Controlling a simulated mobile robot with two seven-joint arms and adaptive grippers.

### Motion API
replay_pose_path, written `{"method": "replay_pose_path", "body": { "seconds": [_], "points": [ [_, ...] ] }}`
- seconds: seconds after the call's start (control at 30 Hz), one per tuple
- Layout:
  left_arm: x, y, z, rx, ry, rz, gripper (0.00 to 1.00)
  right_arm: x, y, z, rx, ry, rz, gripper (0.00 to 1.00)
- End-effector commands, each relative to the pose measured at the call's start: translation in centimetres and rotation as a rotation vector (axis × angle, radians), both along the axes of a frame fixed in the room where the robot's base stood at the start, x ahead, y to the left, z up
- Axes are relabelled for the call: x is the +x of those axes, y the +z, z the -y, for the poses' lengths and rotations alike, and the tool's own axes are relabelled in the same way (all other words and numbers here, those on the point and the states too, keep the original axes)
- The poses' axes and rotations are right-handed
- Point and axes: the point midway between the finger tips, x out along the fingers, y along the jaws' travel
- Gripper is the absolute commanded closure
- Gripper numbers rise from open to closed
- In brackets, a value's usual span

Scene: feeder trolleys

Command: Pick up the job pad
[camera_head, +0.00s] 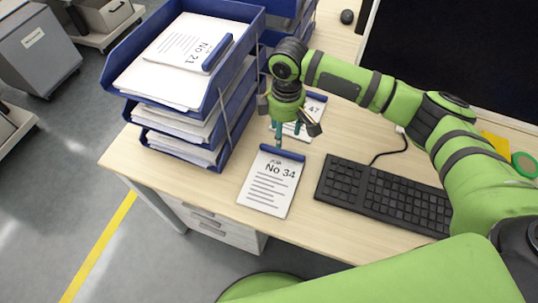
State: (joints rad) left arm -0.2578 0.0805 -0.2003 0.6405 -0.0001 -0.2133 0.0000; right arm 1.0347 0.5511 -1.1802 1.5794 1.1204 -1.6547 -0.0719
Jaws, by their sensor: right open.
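A white job pad marked "No 34" (269,186) with a dark blue top strip lies flat on the desk, left of the keyboard. A second pad ending in "47" (314,107) lies behind it, partly hidden by my right gripper. A third pad marked "No 21" (188,43) lies on papers in the top tray of a blue tray stack. My right gripper (278,133) is open and empty, pointing down just behind the top strip of the "No 34" pad. I cannot tell its exact height above the desk. My left gripper is not in view.
The blue tray stack (229,92) with papers stands at the left of the wooden desk (222,196). A black keyboard (385,195) with a cable lies to the right, a dark monitor (455,45) behind. Grey bins (38,55) stand on the floor at left.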

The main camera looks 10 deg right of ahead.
Motion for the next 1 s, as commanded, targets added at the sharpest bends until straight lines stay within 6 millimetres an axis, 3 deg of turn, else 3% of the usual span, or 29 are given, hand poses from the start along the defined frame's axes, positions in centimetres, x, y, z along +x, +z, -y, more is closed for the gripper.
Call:
{"method": "replay_pose_path", "body": {
  "seconds": [0.07,0.3,0.4,0.57,0.8,0.93,1.0],
  "points": [
    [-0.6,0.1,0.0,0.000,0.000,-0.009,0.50,-0.1,-0.7,0.1,-0.003,-0.001,-0.004,0.44],
    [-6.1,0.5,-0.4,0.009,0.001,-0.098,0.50,-0.3,-3.5,0.0,-0.002,-0.001,-0.004,0.44],
    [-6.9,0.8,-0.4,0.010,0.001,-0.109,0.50,-0.4,-5.1,0.0,-0.003,-0.001,-0.003,0.44],
    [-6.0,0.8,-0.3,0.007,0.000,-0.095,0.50,-0.3,-6.7,0.0,-0.001,0.000,0.000,0.44],
    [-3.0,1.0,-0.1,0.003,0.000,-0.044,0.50,-0.3,-6.9,0.0,-0.001,0.000,0.001,0.44],
    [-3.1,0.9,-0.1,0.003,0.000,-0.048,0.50,-0.3,-6.8,0.0,-0.001,0.000,0.001,0.96],
    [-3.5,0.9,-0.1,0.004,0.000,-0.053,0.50,-0.3,-6.8,0.0,-0.001,0.000,0.001,1.00]
  ]
}}
